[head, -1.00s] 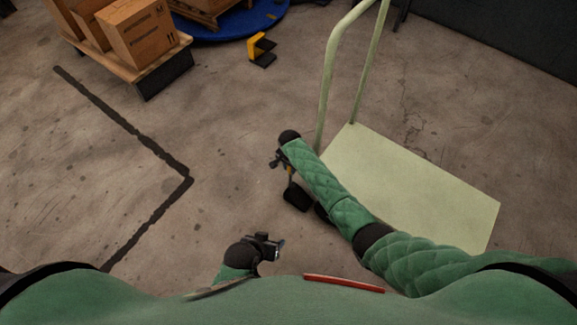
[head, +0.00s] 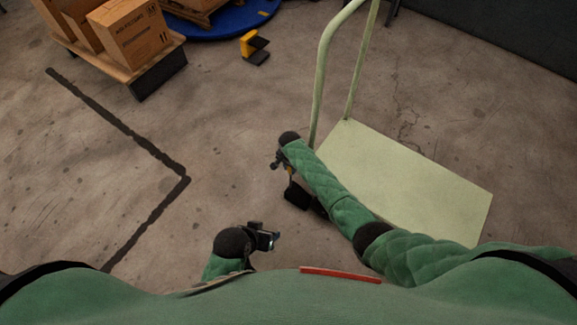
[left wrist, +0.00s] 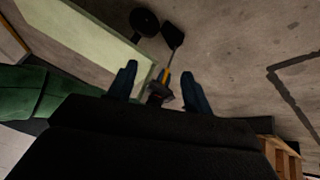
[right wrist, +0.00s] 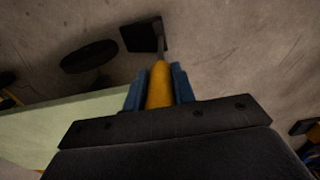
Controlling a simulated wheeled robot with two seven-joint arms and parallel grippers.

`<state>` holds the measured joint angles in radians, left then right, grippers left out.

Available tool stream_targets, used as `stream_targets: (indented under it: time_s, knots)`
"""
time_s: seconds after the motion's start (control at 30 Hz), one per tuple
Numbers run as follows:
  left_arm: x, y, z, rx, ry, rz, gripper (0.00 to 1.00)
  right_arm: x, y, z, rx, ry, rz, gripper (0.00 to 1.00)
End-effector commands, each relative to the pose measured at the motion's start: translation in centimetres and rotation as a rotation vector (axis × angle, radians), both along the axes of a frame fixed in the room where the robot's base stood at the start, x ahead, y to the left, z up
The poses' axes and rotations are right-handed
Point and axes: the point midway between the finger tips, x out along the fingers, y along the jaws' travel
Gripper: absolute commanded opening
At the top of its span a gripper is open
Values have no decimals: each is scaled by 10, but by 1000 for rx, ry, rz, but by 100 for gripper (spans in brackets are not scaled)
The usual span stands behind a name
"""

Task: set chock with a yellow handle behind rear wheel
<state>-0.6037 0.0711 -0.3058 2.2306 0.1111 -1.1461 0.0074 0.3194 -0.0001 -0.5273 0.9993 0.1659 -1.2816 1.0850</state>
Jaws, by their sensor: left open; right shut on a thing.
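The chock is a black block (head: 297,196) on a thin stem with a yellow handle (right wrist: 159,86). My right gripper (head: 282,165) is shut on the handle, with the block hanging below. In the right wrist view the block (right wrist: 143,34) is beside the cart's round black wheel (right wrist: 88,56), with a gap between them. The wheel (left wrist: 144,21) and block (left wrist: 173,34) also show apart in the left wrist view. I cannot tell whether the block touches the floor. In the head view my right arm mostly hides the wheel. My left gripper (head: 272,238) is open and empty.
The pale green cart (head: 425,185) with its tall handle rail (head: 322,80) stands on the right. A yellow and black object (head: 255,47) lies near a blue disc (head: 235,20). Boxes (head: 130,35) sit on a pallet at upper left. Floor between the black line (head: 140,140) and cart is clear.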

Motion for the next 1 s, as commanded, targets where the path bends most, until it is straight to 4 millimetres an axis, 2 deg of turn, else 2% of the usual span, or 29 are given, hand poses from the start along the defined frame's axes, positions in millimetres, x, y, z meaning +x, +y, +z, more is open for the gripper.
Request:
stream_targets:
  time_s: [0.57,1.0]
  knots:
    - [-7,5,51,11,39,-17,51,-9,-12,2,0,0,-1,0]
    - [-12,21,81,46,76,-12,51,-17,-25,1,0,-1,0,0]
